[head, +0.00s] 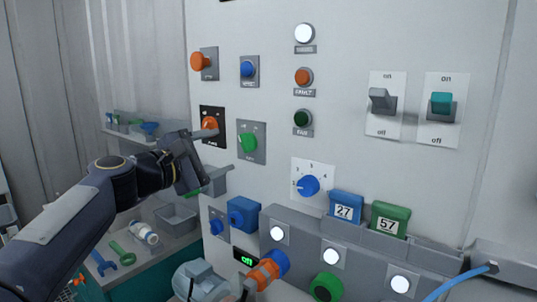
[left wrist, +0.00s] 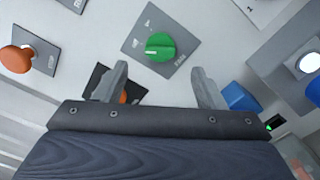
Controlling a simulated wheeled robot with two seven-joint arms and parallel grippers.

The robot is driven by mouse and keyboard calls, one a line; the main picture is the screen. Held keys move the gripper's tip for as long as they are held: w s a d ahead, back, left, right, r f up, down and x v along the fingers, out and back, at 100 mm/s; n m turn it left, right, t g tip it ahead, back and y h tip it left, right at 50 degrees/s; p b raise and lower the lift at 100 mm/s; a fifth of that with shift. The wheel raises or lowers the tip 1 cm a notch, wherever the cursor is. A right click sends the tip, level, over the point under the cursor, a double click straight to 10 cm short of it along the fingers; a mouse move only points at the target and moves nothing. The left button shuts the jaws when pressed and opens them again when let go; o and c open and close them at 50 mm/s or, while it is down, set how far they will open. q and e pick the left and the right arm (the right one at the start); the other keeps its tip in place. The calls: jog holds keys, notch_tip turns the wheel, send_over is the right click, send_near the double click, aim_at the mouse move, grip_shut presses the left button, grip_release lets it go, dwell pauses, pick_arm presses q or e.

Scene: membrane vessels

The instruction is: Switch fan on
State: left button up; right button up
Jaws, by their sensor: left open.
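A green rotary knob (head: 248,142) sits on a grey plate on the white wall panel. It also shows in the left wrist view (left wrist: 160,46), ahead of and between my fingers; its plate lettering is too small to read surely. My left gripper (head: 212,156) is open and empty, just left of the green knob and apart from it. Its two fingers show spread in the left wrist view (left wrist: 161,82). A dark green lamp (head: 301,118), its label seemingly FAN, looks unlit. My right gripper is out of view.
An orange knob (head: 210,123) on a black plate is close behind my left fingers. A blue knob (head: 249,69) is above the green one, a blue dial (head: 309,186) to its right. Two rocker switches (head: 383,101) (head: 442,103) are far right. Blue box (head: 243,214) lies below.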

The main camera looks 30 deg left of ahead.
aim_at(242, 144)
pick_arm(q)
jog(key=w, duration=0.2)
jog(key=w+p, duration=0.1)
jog(key=w, duration=0.4)
jog(key=shift+w+d, duration=0.25)
jog(key=c, duration=1)
jog(key=shift+f, duration=0.1)
